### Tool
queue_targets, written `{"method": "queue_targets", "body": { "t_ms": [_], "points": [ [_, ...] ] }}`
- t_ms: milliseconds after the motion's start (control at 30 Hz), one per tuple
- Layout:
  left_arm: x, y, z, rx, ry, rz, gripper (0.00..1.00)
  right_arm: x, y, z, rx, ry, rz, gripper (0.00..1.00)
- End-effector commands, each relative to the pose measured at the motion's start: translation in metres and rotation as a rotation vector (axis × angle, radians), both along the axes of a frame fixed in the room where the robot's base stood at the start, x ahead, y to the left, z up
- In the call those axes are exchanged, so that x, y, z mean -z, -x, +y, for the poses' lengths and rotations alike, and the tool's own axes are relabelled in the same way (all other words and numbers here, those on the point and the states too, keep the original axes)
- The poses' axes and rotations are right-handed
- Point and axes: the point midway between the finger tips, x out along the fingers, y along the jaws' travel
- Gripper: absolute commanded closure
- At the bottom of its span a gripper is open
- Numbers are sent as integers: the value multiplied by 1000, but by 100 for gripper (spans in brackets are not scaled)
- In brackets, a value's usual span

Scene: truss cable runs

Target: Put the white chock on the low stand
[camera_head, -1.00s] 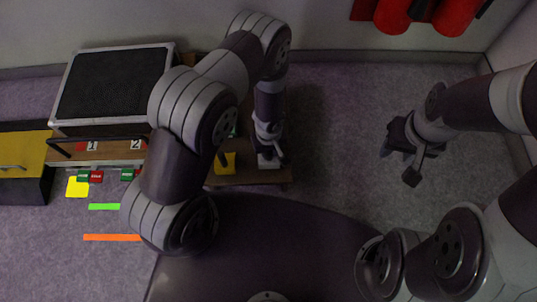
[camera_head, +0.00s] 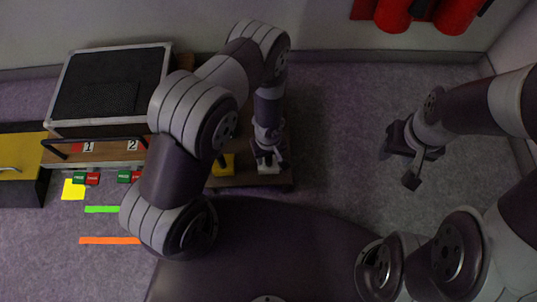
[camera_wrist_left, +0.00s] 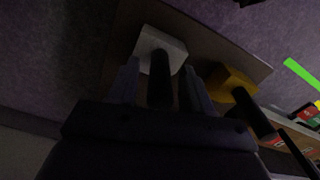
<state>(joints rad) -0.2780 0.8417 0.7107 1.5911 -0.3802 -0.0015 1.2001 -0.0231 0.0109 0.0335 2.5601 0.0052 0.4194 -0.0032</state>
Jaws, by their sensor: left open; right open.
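The white chock (camera_head: 269,168) sits on a brown wooden board (camera_head: 248,181), near its right end. In the left wrist view the white chock (camera_wrist_left: 163,44) is a pale block with a dark upright handle (camera_wrist_left: 160,82). My left gripper (camera_head: 268,157) is just above it, open. In the left wrist view its fingers (camera_wrist_left: 160,76) stand on either side of the handle; I cannot tell whether they touch it. My right gripper (camera_head: 404,165) is open and empty over bare floor at the right. I cannot tell which surface is the low stand.
A yellow chock (camera_head: 224,166) sits beside the white one; it also shows in the left wrist view (camera_wrist_left: 229,82). A black-topped case (camera_head: 110,85) and a wooden ledge marked 1 and 2 (camera_head: 112,151) stand at the left. The floor between my arms is clear.

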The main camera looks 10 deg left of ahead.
Motion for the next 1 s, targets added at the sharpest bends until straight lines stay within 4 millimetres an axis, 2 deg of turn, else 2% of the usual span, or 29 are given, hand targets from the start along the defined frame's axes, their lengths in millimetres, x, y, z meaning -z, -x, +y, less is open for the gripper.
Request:
{"method": "queue_targets", "body": {
  "t_ms": [33, 200, 400, 467, 533, 567, 667, 700, 800, 900, 1000],
  "points": [
    [-20, -1, 0, 1, 1, -3, 50, -16, 0, 0, 0, 0, 0, 57],
    [-69, -1, 0, 0, 0, -1, 50, -52, 0, 0, 0, 0, -1, 57],
    [-108, 0, 0, -1, 0, 0, 50, -77, 0, 0, 0, 0, -1, 57],
    [-113, 0, 0, 0, 0, 0, 50, -80, 0, 0, 0, 0, -1, 57],
    [-127, -5, 2, 15, -1, -10, 50, -82, 0, 0, 0, 0, -1, 57],
    [-142, -10, 5, 34, -3, -18, 50, -82, 0, 0, 0, 0, -1, 57],
    [-222, -20, 28, 160, -16, -59, 50, -81, 0, 0, 0, 0, 0, 57],
    [-258, -16, 39, 225, -22, -73, 50, -80, 0, 0, 0, 0, 0, 57],
    [-328, 13, 63, 378, -29, -100, 50, -80, 0, 0, 0, 0, 0, 57],
    [-366, 46, 76, 494, -31, -114, 50, -80, 0, 0, 0, 0, 0, 57],
    [-379, 62, 80, 552, -29, -119, 50, -80, 0, 0, 0, 0, 0, 57]
  ]
}}
